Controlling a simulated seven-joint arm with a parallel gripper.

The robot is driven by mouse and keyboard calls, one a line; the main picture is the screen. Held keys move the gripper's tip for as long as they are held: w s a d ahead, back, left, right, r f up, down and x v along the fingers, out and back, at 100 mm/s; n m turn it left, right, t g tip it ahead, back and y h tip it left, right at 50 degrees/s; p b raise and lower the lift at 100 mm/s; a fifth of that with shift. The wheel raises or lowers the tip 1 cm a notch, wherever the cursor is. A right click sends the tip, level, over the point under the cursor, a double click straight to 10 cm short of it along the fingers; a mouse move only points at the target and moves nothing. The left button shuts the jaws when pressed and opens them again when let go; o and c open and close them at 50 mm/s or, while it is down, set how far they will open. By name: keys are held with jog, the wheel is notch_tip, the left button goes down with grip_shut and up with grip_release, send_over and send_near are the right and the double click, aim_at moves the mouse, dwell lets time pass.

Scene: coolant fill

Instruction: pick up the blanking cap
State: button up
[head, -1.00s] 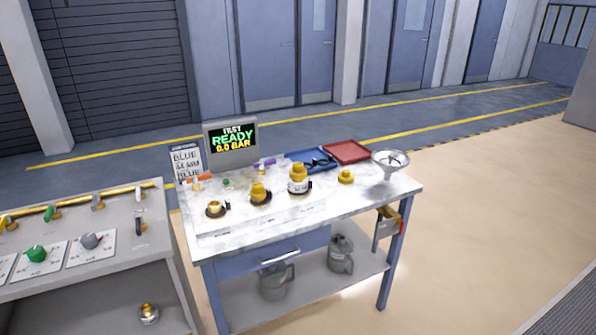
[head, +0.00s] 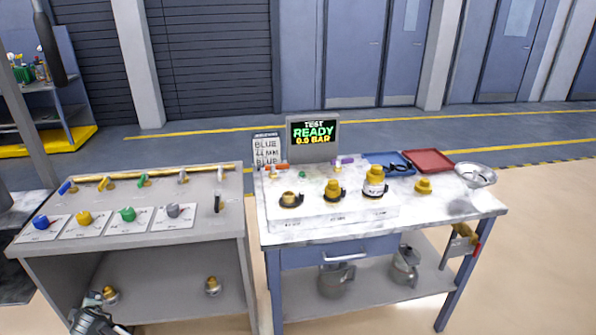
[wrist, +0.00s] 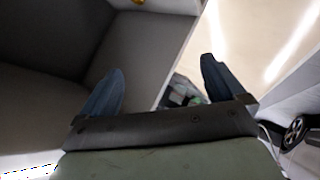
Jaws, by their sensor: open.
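A small yellow cap-like piece (head: 423,187) sits alone on the right half of the white bench top, left of the funnel. It may be the blanking cap, but I cannot tell for sure. Yellow-topped fittings (head: 333,190) stand in a row to its left. Brass-coloured pieces on dark bases sit on the grey bench's lower shelf, one in the middle (head: 212,286) and one at the left (head: 110,294). My gripper (wrist: 161,66) is open and empty in the wrist view, by the grey cabinet wall. A yellow bit (wrist: 138,2) shows at that view's top edge.
The grey bench (head: 225,240) with coloured knobs stands left of the white-topped bench (head: 420,215). A funnel (head: 476,175), a red tray (head: 428,158) and a blue tray (head: 378,158) are on the latter. Jugs (head: 336,282) stand below. The floor behind is clear.

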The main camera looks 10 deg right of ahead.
jog(key=a+r+n+y, duration=0.3)
jog(key=a+r, duration=1)
jog(key=w+a+r+t, duration=0.25)
jog(key=w+r, duration=0.25)
jog(key=r, duration=0.5)
jog(key=w+d+r+m+h, duration=0.3)
jog(key=w+d+r, duration=0.1)
jog(key=w+d, duration=0.65)
jog(key=w+d+r+m+h, duration=0.2)
jog(key=w+d+r+m, duration=0.15)
jog(key=w+d, duration=0.7)
jog(key=w+d+r+m+g+h, duration=0.1)
jog(key=w+d+m+h, duration=0.15)
jog(key=d, duration=1.25)
jog(key=w+d+r+m+g+h, duration=0.15)
jog(key=w+d+m, duration=0.25)
jog(key=d, duration=1)
jog(key=w+d+r+m+g+h, duration=0.15)
jog(key=w+d+m, duration=0.25)
jog(key=d, duration=1.1)
jog(key=m+g, duration=0.6)
jog(key=m, duration=0.5)
send_near(376, 166)
jog(key=shift+h, duration=0.25)
jog(key=f, duration=0.7)
jog(key=w+f, duration=0.1)
jog(key=f, duration=0.3)
jog(key=shift+d, duration=0.4)
